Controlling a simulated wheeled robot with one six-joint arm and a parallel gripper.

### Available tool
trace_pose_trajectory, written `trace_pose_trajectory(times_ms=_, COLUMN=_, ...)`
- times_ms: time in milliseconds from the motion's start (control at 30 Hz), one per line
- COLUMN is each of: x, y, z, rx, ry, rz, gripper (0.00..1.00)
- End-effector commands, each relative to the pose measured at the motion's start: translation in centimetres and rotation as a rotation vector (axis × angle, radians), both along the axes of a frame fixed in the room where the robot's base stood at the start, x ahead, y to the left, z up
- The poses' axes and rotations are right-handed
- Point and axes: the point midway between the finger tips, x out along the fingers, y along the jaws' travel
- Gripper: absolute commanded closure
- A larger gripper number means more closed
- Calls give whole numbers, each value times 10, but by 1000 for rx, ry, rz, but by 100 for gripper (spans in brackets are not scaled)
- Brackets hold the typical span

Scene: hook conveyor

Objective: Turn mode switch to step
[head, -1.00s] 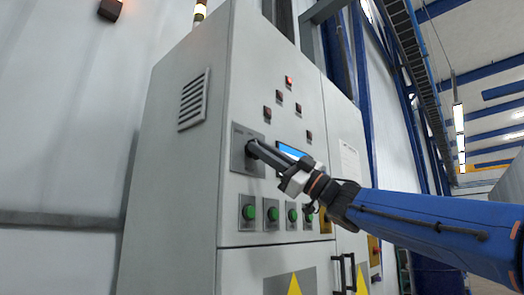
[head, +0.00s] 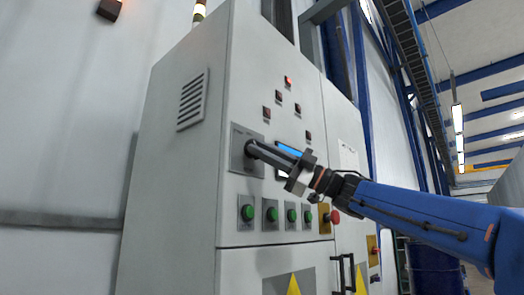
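The mode switch plate (head: 241,161) is a grey square on the front of a light grey control cabinet (head: 176,165). My gripper (head: 254,149) reaches in from the right with its dark fingers' tips at the middle of this plate. The fingers overlap each other in this view and cover the switch knob. I cannot tell whether they are closed on it or which position it points to. The small lettering at the top of the plate is not readable.
Several green buttons (head: 248,213) sit in a row below the plate. A red button (head: 334,217) on a yellow plate is just below my wrist. A blue-lit display (head: 289,149) is partly hidden behind my gripper. Indicator lamps (head: 288,81) are above, one lit red.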

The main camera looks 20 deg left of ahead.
Motion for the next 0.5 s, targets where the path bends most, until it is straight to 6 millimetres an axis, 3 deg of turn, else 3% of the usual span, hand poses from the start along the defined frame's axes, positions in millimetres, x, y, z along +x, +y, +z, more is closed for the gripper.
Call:
trace_pose_trajectory(times_ms=33, x=-1, y=0, z=0, rx=-1, ry=-2, rz=1, gripper=78)
trace_pose_trajectory(times_ms=100, x=-1, y=0, z=0, rx=-1, ry=-2, rz=1, gripper=69)
trace_pose_trajectory(times_ms=500, x=1, y=-7, z=-3, rx=0, ry=0, rz=0, gripper=69)
